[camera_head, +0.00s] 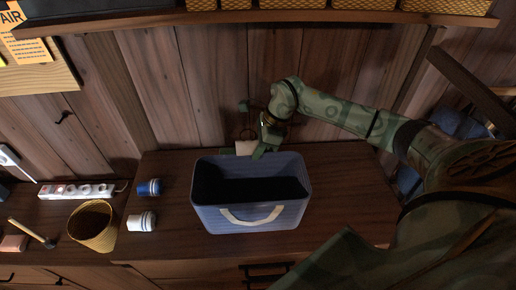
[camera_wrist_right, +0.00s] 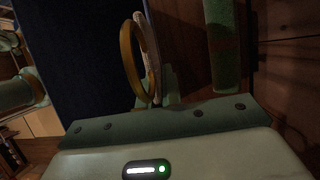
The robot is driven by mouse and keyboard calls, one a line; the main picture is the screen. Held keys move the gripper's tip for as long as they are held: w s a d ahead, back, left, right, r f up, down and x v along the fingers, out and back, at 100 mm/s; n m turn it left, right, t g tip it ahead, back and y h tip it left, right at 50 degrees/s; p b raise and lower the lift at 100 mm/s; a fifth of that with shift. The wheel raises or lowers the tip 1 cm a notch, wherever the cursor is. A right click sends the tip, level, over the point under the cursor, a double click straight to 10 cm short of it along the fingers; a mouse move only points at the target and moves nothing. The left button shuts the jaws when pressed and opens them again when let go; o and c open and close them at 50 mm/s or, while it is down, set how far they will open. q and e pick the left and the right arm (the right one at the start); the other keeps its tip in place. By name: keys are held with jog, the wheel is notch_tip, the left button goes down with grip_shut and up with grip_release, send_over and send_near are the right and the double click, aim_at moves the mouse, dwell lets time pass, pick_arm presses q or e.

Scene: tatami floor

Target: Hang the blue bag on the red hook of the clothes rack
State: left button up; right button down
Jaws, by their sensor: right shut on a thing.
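The blue bag (camera_head: 251,218) stands upright and open on the wooden cabinet top, its dark inside showing. A pale handle hangs on its front side. My right gripper (camera_head: 247,151) is at the bag's back rim, shut on what looks like the back handle. In the right wrist view, the pale and yellowish loop handle (camera_wrist_right: 140,60) stands beside a green finger and the bag's dark blue wall (camera_wrist_right: 80,50). The exact contact is hidden. My left gripper is not in view. I cannot make out the clothes rack or the red hook.
Two cups, one blue (camera_head: 149,188) and one white (camera_head: 141,222), lie left of the bag. A woven basket (camera_head: 93,226) and a white power strip (camera_head: 76,190) are farther left. A shelf (camera_head: 250,17) runs above. The cabinet top right of the bag is clear.

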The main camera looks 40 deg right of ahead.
jog(key=shift+f, duration=0.1)
jog(key=c, duration=2)
grip_release()
jog(key=shift+f, duration=0.15)
jog(key=o, duration=0.4)
jog(key=v, duration=0.4)
jog(key=b+v, duration=0.1)
jog(key=v, duration=0.7)
jog(key=shift+w+d+b, duration=0.2)
jog(key=shift+d+b, duration=0.2)
jog(key=shift+f, duration=0.1)
